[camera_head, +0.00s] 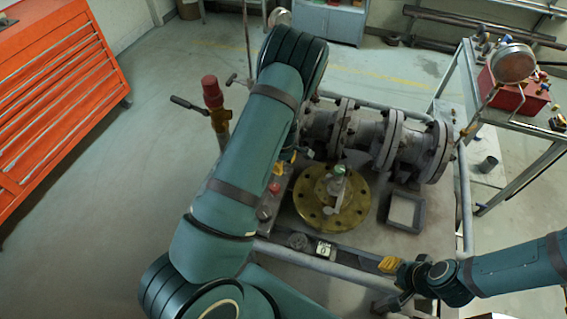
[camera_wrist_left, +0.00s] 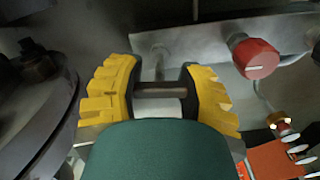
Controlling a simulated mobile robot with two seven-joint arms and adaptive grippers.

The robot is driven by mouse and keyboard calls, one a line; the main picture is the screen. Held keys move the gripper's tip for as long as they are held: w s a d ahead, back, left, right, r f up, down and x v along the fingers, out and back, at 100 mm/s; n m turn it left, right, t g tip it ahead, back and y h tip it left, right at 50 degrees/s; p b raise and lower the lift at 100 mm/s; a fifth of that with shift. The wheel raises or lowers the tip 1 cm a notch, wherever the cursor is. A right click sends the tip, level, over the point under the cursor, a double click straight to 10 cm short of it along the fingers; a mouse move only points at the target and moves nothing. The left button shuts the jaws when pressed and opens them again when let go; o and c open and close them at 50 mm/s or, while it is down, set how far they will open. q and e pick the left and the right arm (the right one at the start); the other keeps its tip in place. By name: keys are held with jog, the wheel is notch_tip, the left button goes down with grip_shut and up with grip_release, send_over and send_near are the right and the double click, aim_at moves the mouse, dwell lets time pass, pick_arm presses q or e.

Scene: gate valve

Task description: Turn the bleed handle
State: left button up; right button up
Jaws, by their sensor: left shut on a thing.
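My left gripper (camera_head: 283,162) reaches down beside the grey valve body, mostly hidden behind my own left arm in the head view. In the left wrist view its two yellow-padded fingers (camera_wrist_left: 160,90) are shut on a short dark bar, which looks like the bleed handle (camera_wrist_left: 159,91). The bar spans between the pads. The head view does not show the bar clearly. My right gripper (camera_head: 391,266) has a yellow fingertip showing near the front edge of the bench; its opening cannot be made out.
A brass flange (camera_head: 316,208) with a small stem lies on the bench, right of my left arm. A flanged grey valve (camera_head: 366,134) stands behind it. A red knob (camera_wrist_left: 255,58) is close right of the left fingers. An orange cabinet (camera_head: 60,95) stands far left.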

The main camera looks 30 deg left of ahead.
pick_arm(q)
jog(key=shift+w+r, duration=0.1)
jog(key=shift+w, duration=0.05)
dwell(0.3)
jog(key=o, duration=1.2)
jog(key=shift+o, duration=0.6)
notch_tip(320, 180, up, 12)
